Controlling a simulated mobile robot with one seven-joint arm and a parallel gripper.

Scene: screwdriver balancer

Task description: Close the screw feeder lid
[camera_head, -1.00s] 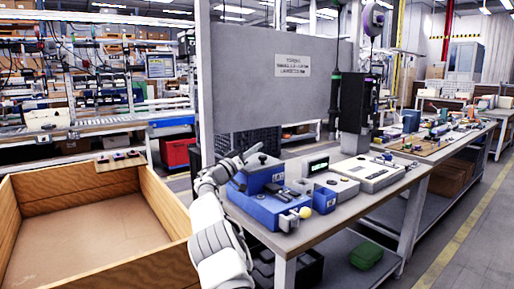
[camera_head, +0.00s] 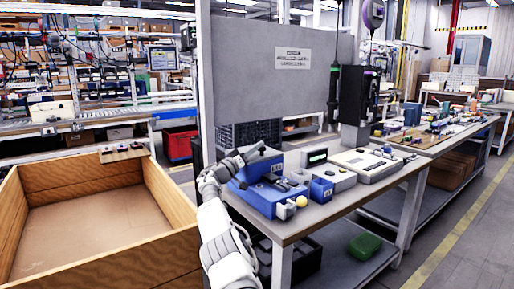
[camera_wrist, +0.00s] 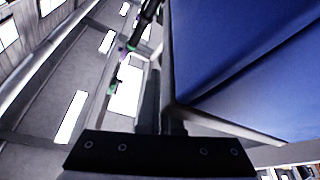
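The blue screw feeder (camera_head: 263,201) stands at the near left end of the workbench. Its raised blue rear part (camera_head: 263,170) is partly behind my gripper (camera_head: 252,155); I cannot tell how far the lid is open. My gripper is at the upper left of the feeder, close to that rear part. Contact between them cannot be made out. In the wrist view a large blue surface (camera_wrist: 250,60), which looks like part of the feeder, fills the upper right. A dark bar of my gripper crosses the bottom; the finger opening does not show clearly.
The workbench (camera_head: 325,212) also holds a blue bin (camera_head: 321,190), a yellow ball (camera_head: 302,201) and grey devices (camera_head: 366,165) to the right. A grey panel (camera_head: 270,85) rises behind. A large wooden crate (camera_head: 165,195) stands at the left.

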